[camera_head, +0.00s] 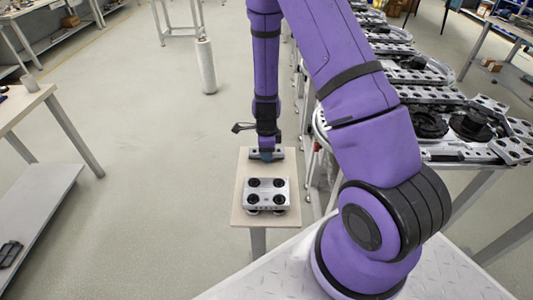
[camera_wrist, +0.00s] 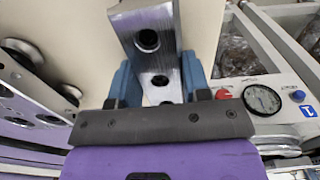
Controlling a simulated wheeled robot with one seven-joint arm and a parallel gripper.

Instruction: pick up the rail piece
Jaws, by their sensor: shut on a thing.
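The rail piece (camera_wrist: 155,60) is a grey metal bar with dark round holes. In the wrist view it runs away from me between the blue fingers of my gripper (camera_wrist: 158,85), which are shut on its sides. In the head view my gripper (camera_head: 266,154) points down at the far end of a small pale table, and the rail piece (camera_head: 279,152) shows only partly beside the fingers. I cannot tell whether the rail piece touches the tabletop or is just above it.
A silver carriage (camera_head: 266,205) with black round caps sits on the small table (camera_head: 238,213), just nearer than my gripper. A ring track (camera_head: 455,152) on a frame stands close on the right. A pressure gauge (camera_wrist: 263,100) shows there. Open floor lies left.

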